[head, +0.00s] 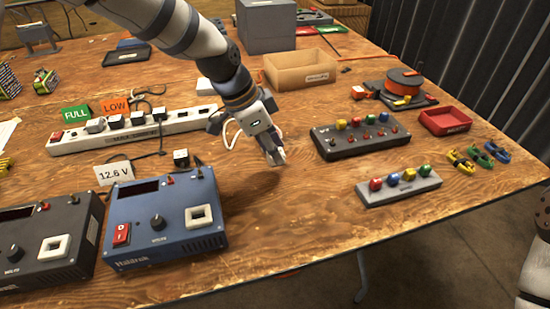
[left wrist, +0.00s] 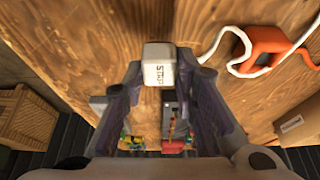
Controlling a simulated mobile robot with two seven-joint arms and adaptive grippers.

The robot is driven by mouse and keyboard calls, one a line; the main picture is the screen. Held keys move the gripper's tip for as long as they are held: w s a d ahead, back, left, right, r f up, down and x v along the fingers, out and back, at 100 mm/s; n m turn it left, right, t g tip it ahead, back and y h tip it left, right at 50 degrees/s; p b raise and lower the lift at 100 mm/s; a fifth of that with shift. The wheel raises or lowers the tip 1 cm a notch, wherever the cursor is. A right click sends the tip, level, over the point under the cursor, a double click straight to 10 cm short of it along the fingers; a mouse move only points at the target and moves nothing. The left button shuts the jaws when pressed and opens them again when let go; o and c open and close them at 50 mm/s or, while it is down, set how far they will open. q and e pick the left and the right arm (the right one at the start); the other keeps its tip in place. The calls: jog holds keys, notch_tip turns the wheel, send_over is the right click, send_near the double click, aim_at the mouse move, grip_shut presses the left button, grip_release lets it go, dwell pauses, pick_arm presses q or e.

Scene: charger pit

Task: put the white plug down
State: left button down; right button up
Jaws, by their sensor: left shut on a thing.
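My left gripper (head: 274,156) is over the bare wood right of the power strip, pointing down. It is shut on the white plug (left wrist: 158,66), which shows between the fingertips in the left wrist view with dark lettering on its face. In the head view the plug is mostly hidden by the fingers. A white cord (head: 231,136) loops beside the gripper and also shows in the left wrist view beside an orange piece (left wrist: 262,52). I cannot tell whether the plug touches the table. My right gripper is out of view.
A power strip (head: 182,123) with several plugs lies at the left. A blue charger (head: 150,245) and a dark charger (head: 28,258) stand in front. A black button box (head: 365,142), a grey knob strip (head: 402,190) and a red tray (head: 445,122) are at the right.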

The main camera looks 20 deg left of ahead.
aim_at(273, 161)
pick_arm(q)
notch_tip(273, 161, down, 3)
jog(key=shift+w+f, duration=0.1)
jog(key=shift+f, duration=0.05)
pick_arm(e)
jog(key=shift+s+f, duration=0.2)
pick_arm(q)
jog(key=shift+f, duration=0.2)
jog(key=c, duration=1.3)
grip_release()
jog(key=shift+r, duration=0.1)
jog(key=p+v, duration=0.1)
jog(key=v, duration=1.1)
jog(key=shift+r, duration=0.2)
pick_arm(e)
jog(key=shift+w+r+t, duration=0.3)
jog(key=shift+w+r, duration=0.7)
